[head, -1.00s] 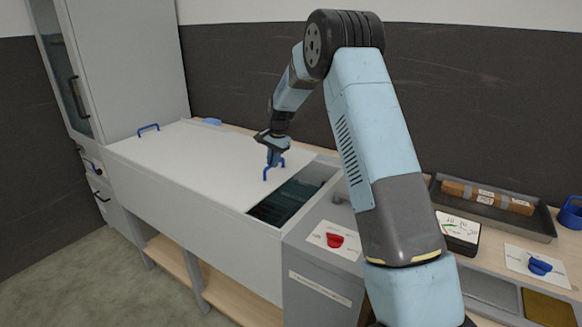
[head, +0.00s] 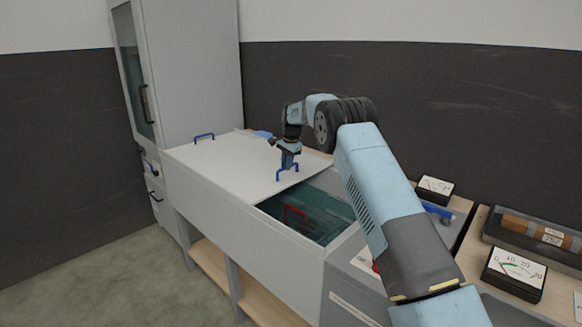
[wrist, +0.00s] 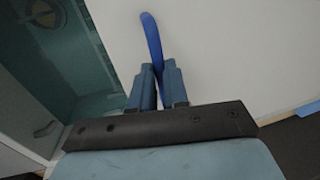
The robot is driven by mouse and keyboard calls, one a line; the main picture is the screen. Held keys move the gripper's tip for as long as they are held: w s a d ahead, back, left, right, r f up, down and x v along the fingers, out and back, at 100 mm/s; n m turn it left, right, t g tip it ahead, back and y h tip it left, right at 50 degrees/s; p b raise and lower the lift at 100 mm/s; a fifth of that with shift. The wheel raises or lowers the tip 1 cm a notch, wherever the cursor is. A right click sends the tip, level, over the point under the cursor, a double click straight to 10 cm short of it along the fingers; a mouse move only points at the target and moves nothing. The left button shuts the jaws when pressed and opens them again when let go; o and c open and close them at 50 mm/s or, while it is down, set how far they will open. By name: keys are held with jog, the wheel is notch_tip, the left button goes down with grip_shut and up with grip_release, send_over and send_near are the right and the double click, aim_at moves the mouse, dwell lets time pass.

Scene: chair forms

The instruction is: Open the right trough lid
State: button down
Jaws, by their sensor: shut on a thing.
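My gripper (head: 288,163) is shut on the blue handle (head: 285,178) of the white right trough lid (head: 255,172). In the wrist view the gripper's fingers (wrist: 158,88) close on the lower end of the blue handle (wrist: 151,35), with the white lid behind. The lid lies flat over the left and middle of the trough (head: 240,208). The right part of the trough is open, showing a dark teal inside with a red frame-shaped thing (head: 295,217). A second blue handle (head: 204,136) is at the far left of the white top.
A tall grey cabinet (head: 190,70) stands at the trough's left end. The dark wall (head: 450,110) is behind. To the right are meters (head: 515,272) and a tray with a brown box (head: 537,232). My arm crosses in front of the trough's right end.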

jog(key=shift+w+a+f, duration=0.1)
jog(key=shift+w+a, duration=1.9)
jog(key=shift+w, duration=0.05)
jog(key=c, duration=1.1)
grip_release()
jog(key=shift+r, duration=0.2)
jog(key=r, duration=0.4)
jog(key=s+d+r, duration=0.1)
jog(key=r, duration=0.3)
jog(key=d+r, duration=0.1)
jog(key=r, duration=0.4)
jog(key=shift+s, duration=0.4)
